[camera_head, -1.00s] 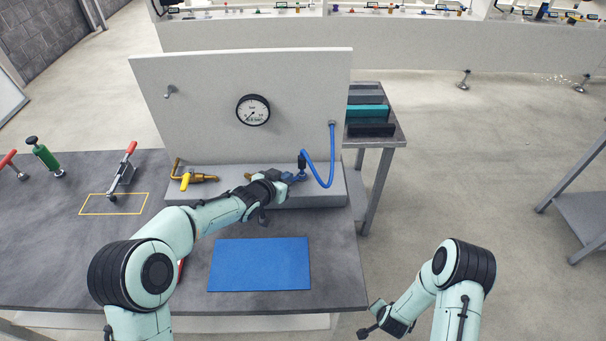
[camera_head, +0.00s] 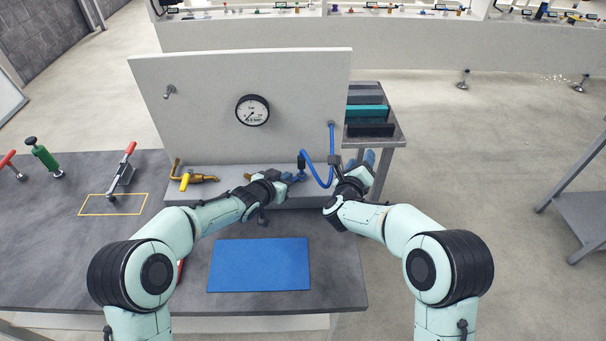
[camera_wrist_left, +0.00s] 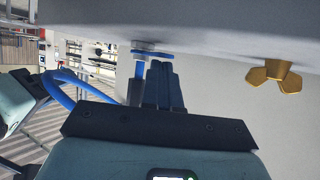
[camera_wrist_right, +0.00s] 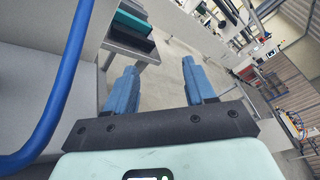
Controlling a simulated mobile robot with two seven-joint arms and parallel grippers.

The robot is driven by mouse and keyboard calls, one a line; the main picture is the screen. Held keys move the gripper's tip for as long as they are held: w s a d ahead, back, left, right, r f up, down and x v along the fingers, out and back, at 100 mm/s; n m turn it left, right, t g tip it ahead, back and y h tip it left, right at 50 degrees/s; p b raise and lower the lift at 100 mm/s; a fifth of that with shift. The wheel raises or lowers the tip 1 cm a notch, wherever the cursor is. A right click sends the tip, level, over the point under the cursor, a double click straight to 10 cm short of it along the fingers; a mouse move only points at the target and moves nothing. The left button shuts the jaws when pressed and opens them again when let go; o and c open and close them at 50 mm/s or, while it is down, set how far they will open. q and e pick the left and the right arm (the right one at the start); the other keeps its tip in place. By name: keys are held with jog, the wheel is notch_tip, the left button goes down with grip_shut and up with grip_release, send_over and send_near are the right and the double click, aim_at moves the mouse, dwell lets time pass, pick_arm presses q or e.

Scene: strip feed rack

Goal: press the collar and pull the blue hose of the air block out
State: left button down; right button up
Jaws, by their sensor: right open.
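The blue hose (camera_head: 332,150) runs from a fitting on the white panel down in a loop to a dark upright fitting (camera_head: 301,161) above the grey ledge. My left gripper (camera_head: 299,177) is at the ledge, just below that fitting. In the left wrist view its fingers (camera_wrist_left: 165,85) lie close together beside a blue part (camera_wrist_left: 150,53); what is between them, the collar included, is hidden. My right gripper (camera_head: 364,161) is open and empty, right of the hose loop and apart from it. In the right wrist view the hose (camera_wrist_right: 70,85) passes left of its open fingers (camera_wrist_right: 160,88).
The white panel (camera_head: 210,110) with a gauge (camera_head: 252,110) stands behind the ledge. A brass valve with a yellow handle (camera_head: 186,181) is left of my left gripper. A blue mat (camera_head: 259,265) lies in front. A side table with bins (camera_head: 369,112) stands behind my right gripper.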

aim_at(301, 158)
jog(key=s+a+r+m+g+y, duration=0.1)
jog(key=s+a+r+m+y, duration=0.2)
jog(key=a, duration=0.5)
jog(key=s+a+r+m+y, duration=0.1)
jog(key=s+a+m+y, duration=0.1)
jog(key=s+a+y, duration=0.45)
jog(key=w+f+h, duration=0.1)
jog(key=w, duration=0.3)
jog(key=w+a+f+h, duration=0.1)
jog(key=w+f, duration=0.1)
jog(key=w, duration=0.2)
jog(key=w+f+h, duration=0.1)
jog(key=w, duration=0.4)
jog(key=shift+a+f, duration=0.35)
jog(key=shift+s, duration=0.1)
jog(key=shift+r, duration=0.1)
jog(key=c, duration=1)
